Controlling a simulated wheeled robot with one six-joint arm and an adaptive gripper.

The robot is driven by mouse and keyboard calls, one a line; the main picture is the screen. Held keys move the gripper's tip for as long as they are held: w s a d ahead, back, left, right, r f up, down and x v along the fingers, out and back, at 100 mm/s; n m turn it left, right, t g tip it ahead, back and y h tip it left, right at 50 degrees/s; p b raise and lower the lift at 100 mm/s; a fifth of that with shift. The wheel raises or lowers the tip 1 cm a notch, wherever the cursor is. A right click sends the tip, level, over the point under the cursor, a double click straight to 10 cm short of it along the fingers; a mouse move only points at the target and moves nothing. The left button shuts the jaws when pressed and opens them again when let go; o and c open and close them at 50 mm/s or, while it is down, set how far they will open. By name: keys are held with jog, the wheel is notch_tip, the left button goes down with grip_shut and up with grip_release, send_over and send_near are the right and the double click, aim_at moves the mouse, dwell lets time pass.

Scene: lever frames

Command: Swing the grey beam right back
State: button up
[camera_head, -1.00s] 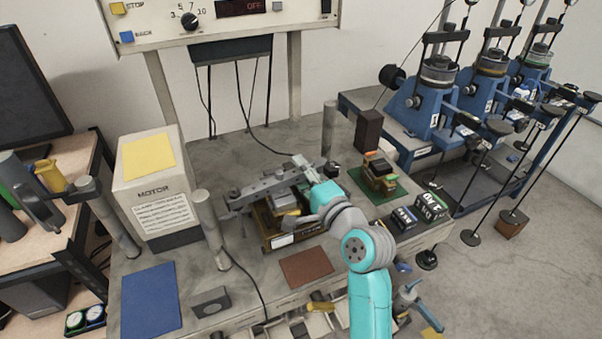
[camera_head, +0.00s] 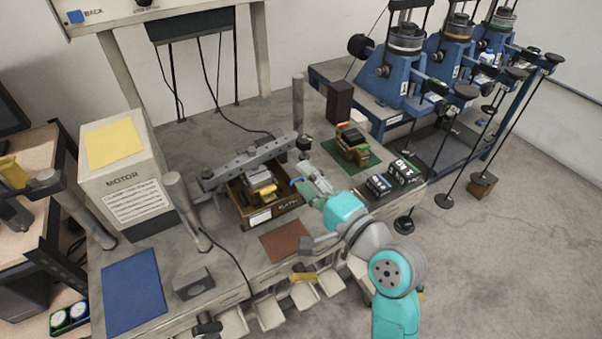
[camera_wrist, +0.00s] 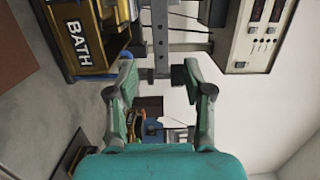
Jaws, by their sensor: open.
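The grey beam (camera_head: 248,163) is a long bar with holes, lying slantwise above a brown crate marked BATH (camera_head: 258,216) in the head view. Its right end is near a post at the back. In the wrist view the beam (camera_wrist: 161,35) runs up the picture just beyond my fingertips, and the crate (camera_wrist: 85,42) is at the upper left. My gripper (camera_head: 306,187) is to the right of the crate, on the near side of the beam's right end and apart from it.
A motor box (camera_head: 124,180) stands at the left of the bench. Upright posts (camera_head: 185,208) flank the beam. A green mat (camera_head: 340,155) with a small stacked device and dark boxes (camera_head: 404,171) lie at the right. A blue mat (camera_head: 133,297) lies at the front left.

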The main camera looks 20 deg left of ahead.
jog(key=shift+d, duration=0.1)
jog(key=shift+c, duration=1.2)
jog(key=v, duration=0.5)
jog(key=shift+d, duration=0.2)
grip_shut()
send_near(277, 152)
jog(key=x, duration=0.6)
jog(key=shift+w+a, duration=0.15)
jog(key=shift+a, duration=0.2)
jog(key=shift+w+a, duration=0.15)
jog(key=shift+a, duration=0.05)
